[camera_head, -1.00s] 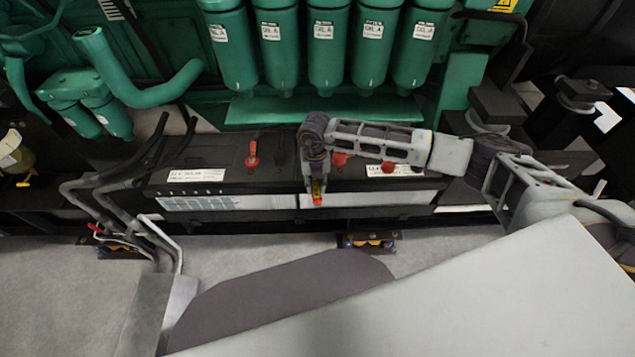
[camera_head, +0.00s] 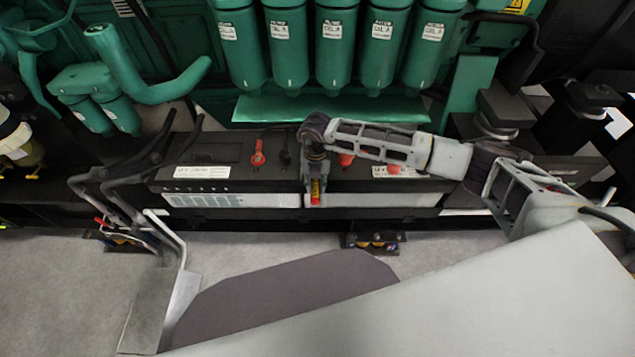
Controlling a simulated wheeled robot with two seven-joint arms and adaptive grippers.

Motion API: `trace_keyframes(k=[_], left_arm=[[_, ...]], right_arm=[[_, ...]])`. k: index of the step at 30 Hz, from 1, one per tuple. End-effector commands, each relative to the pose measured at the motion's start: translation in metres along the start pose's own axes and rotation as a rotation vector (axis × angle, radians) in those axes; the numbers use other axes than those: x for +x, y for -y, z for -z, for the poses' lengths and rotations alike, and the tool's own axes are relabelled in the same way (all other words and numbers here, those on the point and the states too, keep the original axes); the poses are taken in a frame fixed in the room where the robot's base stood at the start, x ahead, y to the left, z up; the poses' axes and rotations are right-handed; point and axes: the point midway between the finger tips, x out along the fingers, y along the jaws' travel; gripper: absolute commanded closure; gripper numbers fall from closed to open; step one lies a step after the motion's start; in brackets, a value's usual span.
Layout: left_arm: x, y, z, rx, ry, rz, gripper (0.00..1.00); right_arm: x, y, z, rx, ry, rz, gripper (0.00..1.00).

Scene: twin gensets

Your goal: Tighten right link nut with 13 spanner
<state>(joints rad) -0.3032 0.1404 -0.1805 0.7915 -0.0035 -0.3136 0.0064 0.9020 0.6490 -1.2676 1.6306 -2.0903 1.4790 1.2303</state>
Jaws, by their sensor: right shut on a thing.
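My right arm comes in from the right, and its right gripper (camera_head: 315,190) points down at the front edge of the black batteries, near where the two front panels meet. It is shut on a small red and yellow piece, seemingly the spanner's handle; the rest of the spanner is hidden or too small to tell. The left battery (camera_head: 225,176) has a red terminal cap (camera_head: 258,154). The right battery (camera_head: 400,186) shows red caps beside my arm. The right link nut cannot be made out. My left gripper is not in view.
Green cylinders (camera_head: 335,48) stand in a row behind the batteries. Grey bent tubes and black handles (camera_head: 165,225) stand at the left. A small black holder (camera_head: 372,243) with blue and yellow parts sits below the batteries. Bare grey floor (camera_head: 60,290) lies at the lower left.

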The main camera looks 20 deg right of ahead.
Motion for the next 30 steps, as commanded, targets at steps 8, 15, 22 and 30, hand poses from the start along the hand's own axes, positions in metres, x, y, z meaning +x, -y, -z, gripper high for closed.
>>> trace_keyframes(k=[8,15,22,30], left_arm=[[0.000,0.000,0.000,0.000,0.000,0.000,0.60],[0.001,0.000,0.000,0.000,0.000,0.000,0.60],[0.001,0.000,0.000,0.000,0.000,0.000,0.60],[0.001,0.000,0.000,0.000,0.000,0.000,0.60]], right_arm=[[-0.002,-0.007,0.002,-0.001,0.000,-0.012,1.00],[-0.002,-0.016,0.001,0.059,0.001,-0.014,1.00],[-0.002,-0.022,0.000,0.099,0.002,-0.015,1.00],[-0.003,-0.023,0.000,0.101,0.002,-0.016,1.00]])
